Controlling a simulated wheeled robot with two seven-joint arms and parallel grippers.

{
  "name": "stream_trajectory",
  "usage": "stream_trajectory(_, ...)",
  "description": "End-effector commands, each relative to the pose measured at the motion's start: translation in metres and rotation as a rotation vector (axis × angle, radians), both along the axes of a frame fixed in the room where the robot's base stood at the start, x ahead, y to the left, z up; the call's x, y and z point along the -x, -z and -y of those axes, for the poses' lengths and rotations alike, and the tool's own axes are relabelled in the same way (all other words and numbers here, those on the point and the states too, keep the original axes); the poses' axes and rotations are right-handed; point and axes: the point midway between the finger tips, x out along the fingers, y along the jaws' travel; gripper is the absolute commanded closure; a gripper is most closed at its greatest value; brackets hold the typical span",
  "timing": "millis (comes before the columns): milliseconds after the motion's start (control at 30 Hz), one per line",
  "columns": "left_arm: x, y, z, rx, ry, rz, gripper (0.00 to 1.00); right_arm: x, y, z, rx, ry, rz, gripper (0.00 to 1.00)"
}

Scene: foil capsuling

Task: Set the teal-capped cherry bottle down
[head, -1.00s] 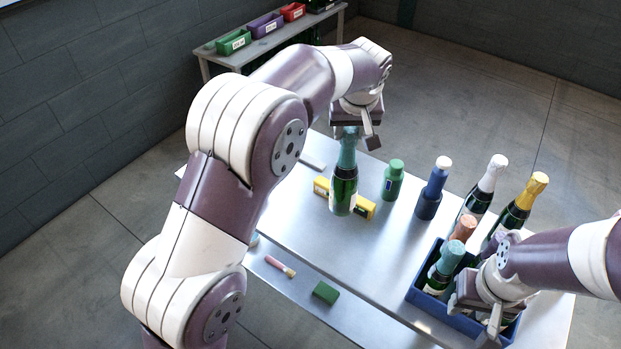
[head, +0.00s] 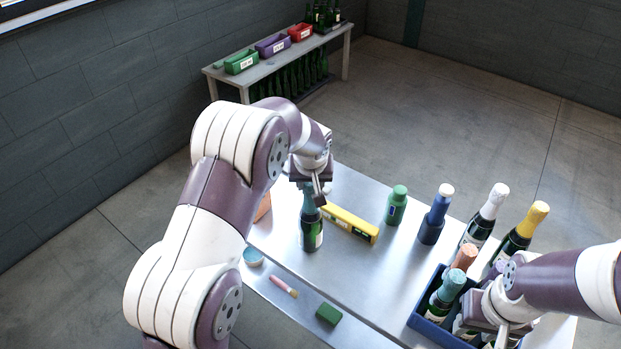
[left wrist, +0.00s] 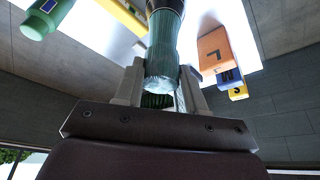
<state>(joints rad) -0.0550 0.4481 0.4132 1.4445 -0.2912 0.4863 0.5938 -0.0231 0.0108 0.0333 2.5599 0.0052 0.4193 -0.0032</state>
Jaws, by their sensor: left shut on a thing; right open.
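The teal-capped bottle (head: 311,232) is dark green with a pale label and stands upright below my left gripper (head: 317,194), over the left part of the table (head: 345,275). The left gripper is shut on its teal foil neck, which also shows in the left wrist view (left wrist: 163,48) between the fingers (left wrist: 160,85). I cannot tell whether its base touches the table. The label is too small to read. Another teal-capped bottle (head: 447,290) stands in the blue crate (head: 428,325). My right gripper (head: 503,328) is open at the crate, its fingertips partly hidden.
A yellow box (head: 350,224) lies right beside the held bottle. An orange block (left wrist: 214,50) shows in the left wrist view. The table front centre is clear.

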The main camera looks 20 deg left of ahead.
Motion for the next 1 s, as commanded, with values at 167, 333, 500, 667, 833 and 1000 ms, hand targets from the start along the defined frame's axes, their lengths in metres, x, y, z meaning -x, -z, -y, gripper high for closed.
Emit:
stream_trajectory(167, -0.002, -0.002, 0.000, 0.000, 0.001, 0.006, 1.00, 0.000, 0.001, 0.000, 0.000, 0.000, 0.000, 0.57)
stream_trajectory(333, 0.000, 0.002, 0.000, -0.001, 0.000, 0.002, 0.44, 0.000, 0.003, 0.000, 0.000, 0.000, 0.000, 0.57)
stream_trajectory(500, 0.000, 0.002, 0.000, 0.000, 0.000, 0.001, 0.35, 0.000, 0.003, 0.000, 0.000, 0.000, 0.000, 0.57)
stream_trajectory(667, 0.000, -0.002, 0.000, -0.001, 0.000, 0.002, 0.35, 0.000, 0.000, 0.000, 0.000, 0.000, 0.000, 0.57)
stream_trajectory(833, 0.008, -0.025, 0.004, 0.000, 0.001, 0.008, 0.35, 0.000, 0.008, 0.000, 0.000, 0.000, 0.000, 0.57)
stream_trajectory(1000, 0.025, -0.068, 0.009, 0.000, 0.001, 0.007, 0.35, 0.000, 0.016, 0.000, 0.000, 0.000, 0.000, 0.57)
